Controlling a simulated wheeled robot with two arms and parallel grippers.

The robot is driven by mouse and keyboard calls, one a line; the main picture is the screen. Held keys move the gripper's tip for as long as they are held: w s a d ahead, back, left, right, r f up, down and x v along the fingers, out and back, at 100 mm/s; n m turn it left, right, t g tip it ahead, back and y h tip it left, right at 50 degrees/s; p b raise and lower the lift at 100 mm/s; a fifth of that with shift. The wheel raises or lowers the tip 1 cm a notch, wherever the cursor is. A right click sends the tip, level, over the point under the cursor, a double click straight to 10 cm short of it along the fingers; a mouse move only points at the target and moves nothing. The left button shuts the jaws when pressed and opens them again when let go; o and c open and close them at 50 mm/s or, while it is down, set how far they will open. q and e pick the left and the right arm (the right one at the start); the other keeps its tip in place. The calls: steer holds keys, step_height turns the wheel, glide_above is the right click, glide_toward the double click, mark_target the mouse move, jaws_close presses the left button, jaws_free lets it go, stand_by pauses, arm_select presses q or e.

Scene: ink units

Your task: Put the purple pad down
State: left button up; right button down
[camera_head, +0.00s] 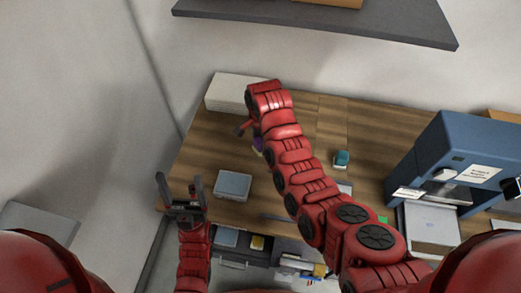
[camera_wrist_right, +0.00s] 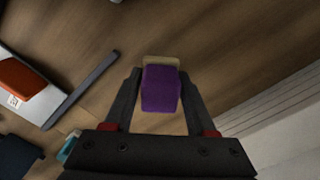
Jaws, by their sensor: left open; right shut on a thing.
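The purple pad (camera_wrist_right: 160,90), with a beige strip at its far end, sits between the fingers of my right gripper (camera_wrist_right: 161,75). The gripper is shut on it, over the wooden table top. I cannot tell whether the pad touches the table. My left gripper (camera_head: 179,182) is open and empty, fingers up, near the table's left front corner.
A white stack (camera_head: 228,92) stands at the table's back left. A grey-blue lidded box (camera_head: 233,185) lies near the front edge. A teal item (camera_head: 342,158) is right of my right arm, and a blue machine (camera_head: 455,160) stands further right. Bare wood (camera_head: 205,140) shows at left.

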mark_target(261, 149)
step_height(261, 149, down, 3)
steer(key=shift+r+p, duration=0.15)
steer(key=shift+p, duration=0.8)
steer(key=shift+s+f, duration=0.1)
steer(key=shift+f, duration=0.3)
steer(key=shift+f, duration=0.15)
steer(key=shift+c, duration=1.1)
jaws_free()
steer(key=shift+r, duration=0.25)
